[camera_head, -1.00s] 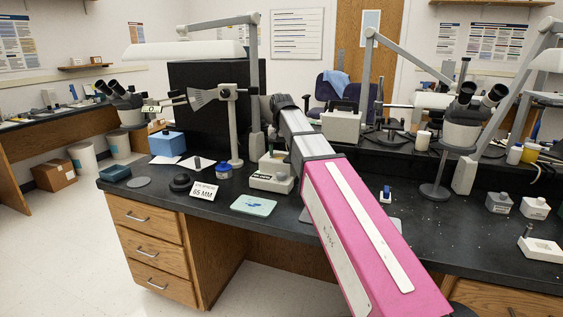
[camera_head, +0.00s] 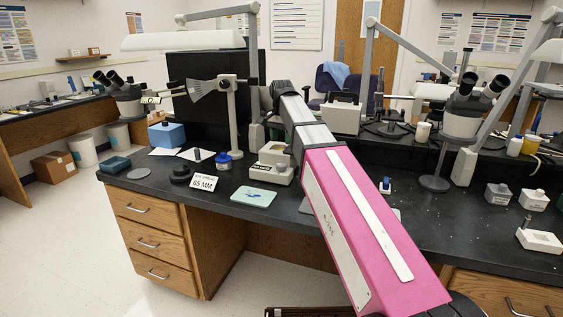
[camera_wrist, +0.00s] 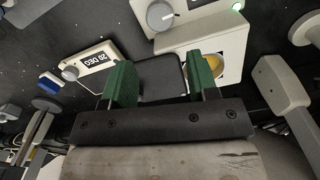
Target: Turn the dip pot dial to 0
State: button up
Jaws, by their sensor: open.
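In the wrist view a white unit, seemingly the dip pot (camera_wrist: 205,37), has a round grey dial (camera_wrist: 160,16) on its face near the top edge. A yellow round well (camera_wrist: 217,65) shows in it, partly covered by my right finger. The dial's setting cannot be read. My gripper (camera_wrist: 161,82) is open, with green finger pads apart and nothing between them but a view of a dark flat panel (camera_wrist: 160,77) beyond. The dial lies beyond the fingertips, apart from them. In the head view my arm hides the gripper.
A small white block with a "20 DEG" label (camera_wrist: 97,62) and its own grey knob lies left in the wrist view. In the head view a "65 MM" card (camera_head: 203,183), a pale green mat (camera_head: 253,196) and microscopes (camera_head: 467,105) stand on the black bench (camera_head: 300,222).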

aim_at(281, 164)
notch_tip(281, 164, down, 11)
jog(key=shift+r, duration=0.1)
dwell(0.6)
jog(key=c, duration=0.7)
